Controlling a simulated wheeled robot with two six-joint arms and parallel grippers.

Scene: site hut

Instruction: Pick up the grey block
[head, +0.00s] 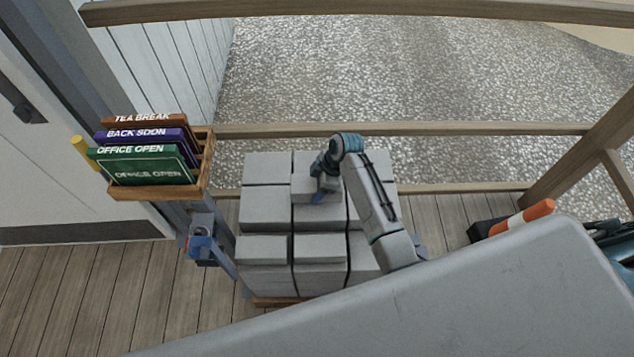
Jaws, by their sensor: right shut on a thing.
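A stack of grey blocks (266,207) stands on a wooden pallet (277,301) on the deck. My right arm reaches over the stack from the right. My right gripper (324,193) points down at the back middle of the stack and is shut on a grey block (303,188). The gripper hides part of this block, and I cannot tell whether the block is clear of the blocks below it. My left gripper is not in view.
A wooden rack (203,180) of signs on a post stands left of the stack, with a blue fitting (203,246) lower on the post. Wooden rails (450,129) run behind. An orange-and-white object (524,216) lies at the right. A large grey surface (480,300) fills the lower right.

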